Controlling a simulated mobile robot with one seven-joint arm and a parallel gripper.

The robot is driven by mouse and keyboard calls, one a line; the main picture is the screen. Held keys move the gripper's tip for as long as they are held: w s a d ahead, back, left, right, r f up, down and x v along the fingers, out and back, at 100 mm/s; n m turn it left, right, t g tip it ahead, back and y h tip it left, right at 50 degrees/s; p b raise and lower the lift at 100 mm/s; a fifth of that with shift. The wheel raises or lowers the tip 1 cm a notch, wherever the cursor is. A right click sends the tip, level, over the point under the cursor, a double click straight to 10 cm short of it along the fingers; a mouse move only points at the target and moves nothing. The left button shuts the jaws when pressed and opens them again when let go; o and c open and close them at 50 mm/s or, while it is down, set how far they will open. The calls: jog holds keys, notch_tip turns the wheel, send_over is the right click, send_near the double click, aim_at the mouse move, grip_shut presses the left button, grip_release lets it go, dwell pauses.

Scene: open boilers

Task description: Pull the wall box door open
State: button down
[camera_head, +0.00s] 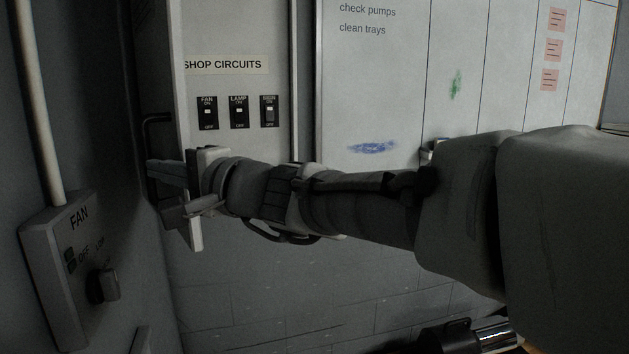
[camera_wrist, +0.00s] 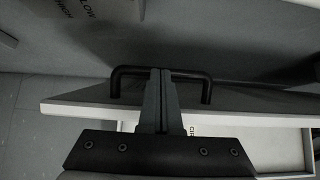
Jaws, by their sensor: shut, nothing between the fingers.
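The wall box door (camera_head: 180,35) stands open, swung out in front of the left part of the box; how far cannot be told exactly. Inside the box, a panel (camera_head: 225,90) labelled "SHOP CIRCUITS" shows with three switches. The door's dark bar handle (camera_head: 157,117) is on its outer face, facing left. In the wrist view the handle (camera_wrist: 190,74) runs across behind my fingers. My gripper (camera_head: 155,172) is shut and empty, reaching past the door's pale edge (camera_wrist: 80,105). Its fingertips (camera_wrist: 160,72) overlap the bar; contact cannot be told.
A grey fan control box (camera_head: 60,265) with a knob and conduit is on the wall at left, near the handle side. A whiteboard (camera_head: 390,90) hangs to the right of the box. A dark and shiny metal object (camera_head: 470,335) is at the bottom right.

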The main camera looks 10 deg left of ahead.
jog(key=shift+s+a+b, duration=0.6)
jog(key=shift+a, duration=0.35)
jog(key=shift+s+a+b, duration=0.6)
jog(key=shift+a, duration=0.3)
jog(key=shift+s+d, duration=0.1)
